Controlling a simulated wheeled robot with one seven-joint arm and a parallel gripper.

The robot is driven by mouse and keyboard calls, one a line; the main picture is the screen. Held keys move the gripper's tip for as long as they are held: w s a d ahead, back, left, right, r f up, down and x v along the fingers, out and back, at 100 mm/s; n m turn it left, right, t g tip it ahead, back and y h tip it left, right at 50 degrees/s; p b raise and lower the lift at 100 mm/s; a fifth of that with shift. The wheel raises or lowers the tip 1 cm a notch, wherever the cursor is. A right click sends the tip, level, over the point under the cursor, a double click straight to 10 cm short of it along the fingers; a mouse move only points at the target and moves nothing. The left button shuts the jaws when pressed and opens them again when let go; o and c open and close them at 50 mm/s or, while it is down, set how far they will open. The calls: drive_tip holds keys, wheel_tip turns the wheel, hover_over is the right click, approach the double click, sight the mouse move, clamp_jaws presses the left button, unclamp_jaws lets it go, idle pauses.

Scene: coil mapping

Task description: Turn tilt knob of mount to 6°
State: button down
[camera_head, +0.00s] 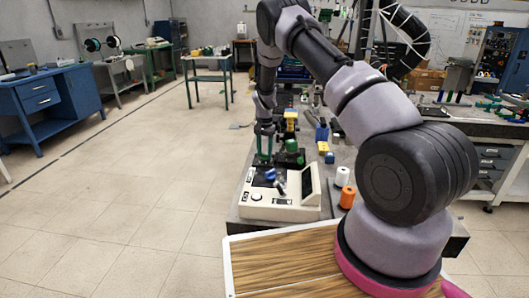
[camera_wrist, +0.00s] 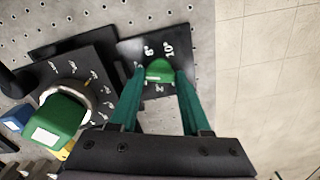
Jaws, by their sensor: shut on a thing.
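In the wrist view, a small green tilt knob (camera_wrist: 158,70) sits on a black plate (camera_wrist: 180,70) of the mount. White marks 6° and 10° lie just beyond the knob, and another mark is partly hidden near the fingers. My gripper (camera_wrist: 160,78) has green fingers, closed on the knob from both sides. I cannot clearly tell which mark the knob points to. In the head view my gripper (camera_head: 264,150) reaches down over the bench, and the knob is not clearly visible there.
A larger green knob (camera_wrist: 60,118) with a numbered dial stands just left of my fingers in the wrist view. A cream instrument box (camera_head: 268,209) stands at the bench's front. White (camera_head: 342,176) and orange (camera_head: 347,198) spools stand right of it. Open floor lies left.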

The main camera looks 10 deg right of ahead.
drive_tip(key=shift+m, duration=0.6)
drive_tip(key=shift+c, duration=1.8)
unclamp_jaws()
wheel_tip(320, 180, up, 11)
drive_tip(key=shift+f, duration=0.1)
